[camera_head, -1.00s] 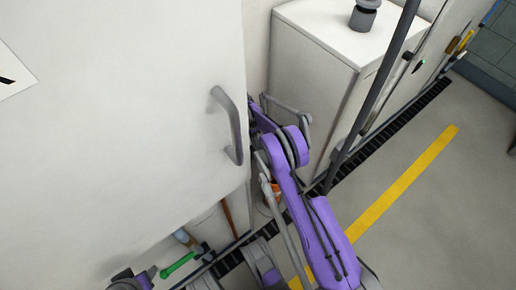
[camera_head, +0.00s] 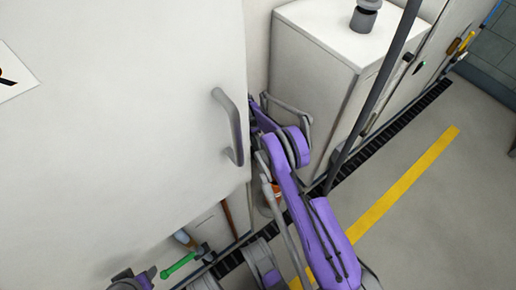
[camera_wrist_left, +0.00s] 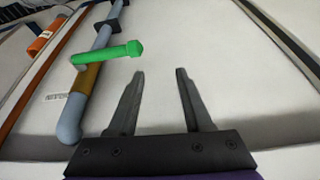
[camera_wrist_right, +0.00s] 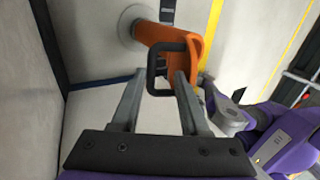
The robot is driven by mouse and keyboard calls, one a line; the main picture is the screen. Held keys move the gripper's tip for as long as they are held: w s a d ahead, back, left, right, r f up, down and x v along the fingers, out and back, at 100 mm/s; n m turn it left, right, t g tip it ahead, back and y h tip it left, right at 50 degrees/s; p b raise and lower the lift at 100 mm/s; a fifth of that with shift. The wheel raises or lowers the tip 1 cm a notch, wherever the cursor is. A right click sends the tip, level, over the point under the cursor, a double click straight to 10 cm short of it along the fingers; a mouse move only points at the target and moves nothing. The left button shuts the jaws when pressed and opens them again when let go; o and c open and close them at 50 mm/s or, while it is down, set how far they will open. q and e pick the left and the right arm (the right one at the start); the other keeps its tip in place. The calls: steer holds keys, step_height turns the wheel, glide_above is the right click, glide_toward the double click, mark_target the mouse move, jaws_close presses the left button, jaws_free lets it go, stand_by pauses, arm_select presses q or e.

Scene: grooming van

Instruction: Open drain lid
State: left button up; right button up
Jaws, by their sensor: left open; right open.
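In the right wrist view an orange fitting (camera_wrist_right: 180,55) with a black loop handle (camera_wrist_right: 152,70) stands out from a round grey base (camera_wrist_right: 133,25); I take it for the drain lid. My right gripper (camera_wrist_right: 159,82) is open, with the handle at its fingertips, partly between them; contact cannot be told. In the head view only a bit of orange (camera_head: 277,192) shows beside my right arm, and that gripper is hidden. My left gripper (camera_wrist_left: 160,72) is open and empty, right of a green lever (camera_wrist_left: 108,54) on a grey pipe (camera_wrist_left: 74,115).
A large white cabinet door with a grey handle (camera_head: 233,125) fills the head view's left. A white cabinet (camera_head: 310,85) stands behind my right arm. A dark floor grate (camera_head: 400,122) and yellow line (camera_head: 405,187) run along the floor. Open floor lies right.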

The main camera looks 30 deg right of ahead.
step_height(320, 180, up, 9)
steer(key=p, duration=0.2)
steer(key=shift+r, duration=0.15)
